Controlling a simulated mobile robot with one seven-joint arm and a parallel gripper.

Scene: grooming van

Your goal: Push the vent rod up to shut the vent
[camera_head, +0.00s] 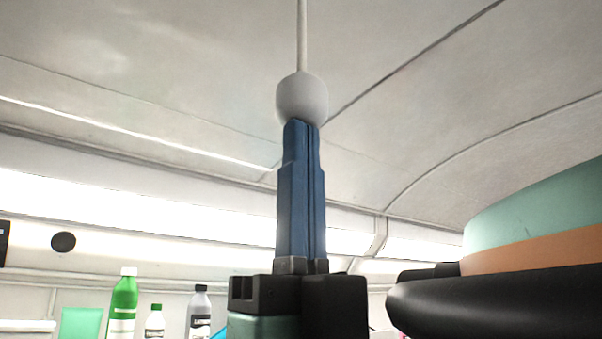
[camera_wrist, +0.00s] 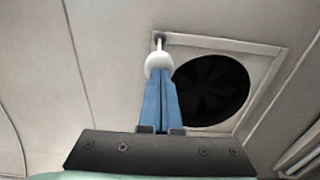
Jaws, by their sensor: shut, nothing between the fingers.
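The vent rod (camera_head: 302,38) hangs from the ceiling as a thin pale rod with a round white knob (camera_head: 302,95) at its lower end. My gripper (camera_head: 303,125) points straight up with its blue fingers shut and empty. Its fingertips are right under the knob and appear to touch its underside. In the wrist view the knob (camera_wrist: 158,64) sits at the tips of the fingers (camera_wrist: 159,82). The vent (camera_wrist: 211,88) is a dark round fan opening in a square pale frame, to the right of the rod. The vent is out of the head view.
Bottles, among them a green one (camera_head: 122,303) and a grey one (camera_head: 199,312), stand along the far wall at lower left. A bright light strip (camera_head: 120,215) runs along that wall. The space around the rod and below the ceiling (camera_head: 180,60) is clear.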

